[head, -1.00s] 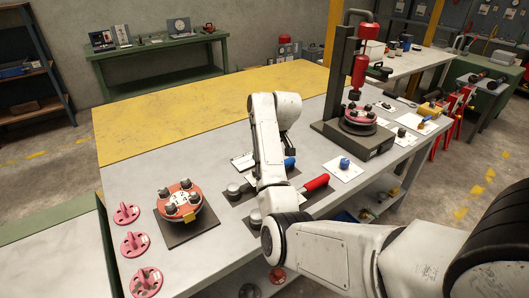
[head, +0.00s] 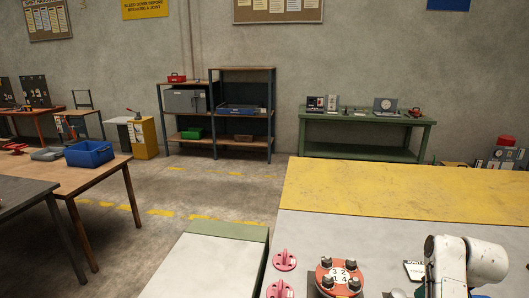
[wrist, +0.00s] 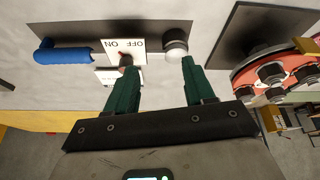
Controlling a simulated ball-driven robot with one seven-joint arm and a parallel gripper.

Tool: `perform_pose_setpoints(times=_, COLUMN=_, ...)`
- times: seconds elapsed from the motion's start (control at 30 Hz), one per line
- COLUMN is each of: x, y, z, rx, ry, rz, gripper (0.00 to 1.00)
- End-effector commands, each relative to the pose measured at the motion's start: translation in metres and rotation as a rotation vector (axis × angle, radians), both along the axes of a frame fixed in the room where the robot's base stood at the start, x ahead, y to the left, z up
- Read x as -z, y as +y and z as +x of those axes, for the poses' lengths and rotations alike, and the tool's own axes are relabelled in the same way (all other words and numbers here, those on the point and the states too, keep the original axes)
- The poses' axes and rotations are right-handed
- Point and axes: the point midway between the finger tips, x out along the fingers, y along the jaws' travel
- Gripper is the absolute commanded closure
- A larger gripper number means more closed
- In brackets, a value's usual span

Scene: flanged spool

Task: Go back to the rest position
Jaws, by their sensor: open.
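My gripper (wrist: 155,85) shows in the wrist view with its two green fingers apart and nothing between them. I cannot tell how far the fingers are from these. In the head view my white arm shows at the lower right corner, and my gripper is out of that picture.
Pink pegged discs (head: 284,260) lie left of the spool. The bench's yellow strip (head: 400,190) is bare. A green bench (head: 368,119) and a shelf rack (head: 241,100) stand at the wall. A wooden table with a blue bin (head: 90,153) is at left; floor between is open.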

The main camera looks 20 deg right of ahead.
Motion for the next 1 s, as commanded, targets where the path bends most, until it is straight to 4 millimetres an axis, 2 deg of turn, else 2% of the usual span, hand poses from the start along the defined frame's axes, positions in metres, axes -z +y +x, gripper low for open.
perform_pose_setpoints(times=0.03, x=0.013, y=0.028, z=-0.002, rx=-0.028, ry=0.01, rz=-0.015, gripper=0.47)
perform_pose_setpoints(times=0.17, x=0.032, y=0.093, z=-0.009, rx=-0.089, ry=0.008, rz=-0.043, gripper=0.47)
perform_pose_setpoints(times=0.3, x=0.046, y=0.165, z=-0.026, rx=-0.167, ry=-0.008, rz=-0.05, gripper=0.47)
perform_pose_setpoints(times=0.4, x=0.051, y=0.212, z=-0.043, rx=-0.221, ry=-0.026, rz=-0.042, gripper=0.47)
perform_pose_setpoints(times=0.6, x=0.051, y=0.284, z=-0.081, rx=-0.306, ry=-0.055, rz=-0.003, gripper=0.47)
perform_pose_setpoints(times=0.77, x=0.046, y=0.328, z=-0.113, rx=-0.363, ry=-0.072, rz=0.043, gripper=0.47)
perform_pose_setpoints(times=0.8, x=0.069, y=0.321, z=-0.125, rx=-0.341, ry=-0.017, rz=0.048, gripper=0.47)
perform_pose_setpoints(times=1.0, x=0.118, y=0.312, z=-0.18, rx=-0.299, ry=0.173, rz=0.077, gripper=0.47)
